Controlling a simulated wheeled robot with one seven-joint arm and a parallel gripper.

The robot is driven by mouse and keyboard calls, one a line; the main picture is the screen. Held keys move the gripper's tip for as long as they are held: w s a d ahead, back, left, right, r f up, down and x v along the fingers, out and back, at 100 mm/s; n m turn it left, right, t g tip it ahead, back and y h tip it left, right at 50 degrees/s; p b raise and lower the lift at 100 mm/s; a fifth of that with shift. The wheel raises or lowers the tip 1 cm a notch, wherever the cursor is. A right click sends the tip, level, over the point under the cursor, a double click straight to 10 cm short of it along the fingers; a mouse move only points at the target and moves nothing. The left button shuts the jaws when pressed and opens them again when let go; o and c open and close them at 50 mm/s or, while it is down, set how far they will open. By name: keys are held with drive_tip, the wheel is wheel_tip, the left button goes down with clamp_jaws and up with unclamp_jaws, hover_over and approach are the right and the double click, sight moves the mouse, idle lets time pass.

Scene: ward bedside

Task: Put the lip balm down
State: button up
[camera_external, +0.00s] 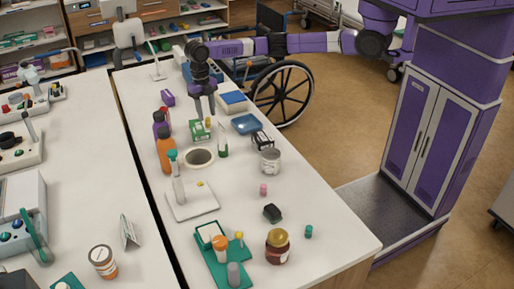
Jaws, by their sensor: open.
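My gripper (203,106) points down over the far half of the long white table, just above and behind a green-and-white box (200,131). It is open, and nothing can be made out between its fingers. A small yellow item (208,122) shows at the box, just below the fingers; whether it touches them is too small to tell. A small pink cylinder (263,189) and a small teal cylinder (308,231) stand upright on the near half. I cannot tell which of these small things is the lip balm.
Around the gripper are a purple-and-orange bottle group (165,150), a round bowl (199,157), a blue dish (246,124) and a can (270,161). A green tray (222,262) and a brown jar (278,247) are nearer. The table's right front is mostly clear.

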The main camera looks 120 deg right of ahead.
wheel_tip(320, 180, up, 8)
drive_tip(key=d, duration=0.1)
drive_tip(key=shift+w+r, duration=0.15)
drive_tip(key=shift+r, duration=0.05)
idle(0.5)
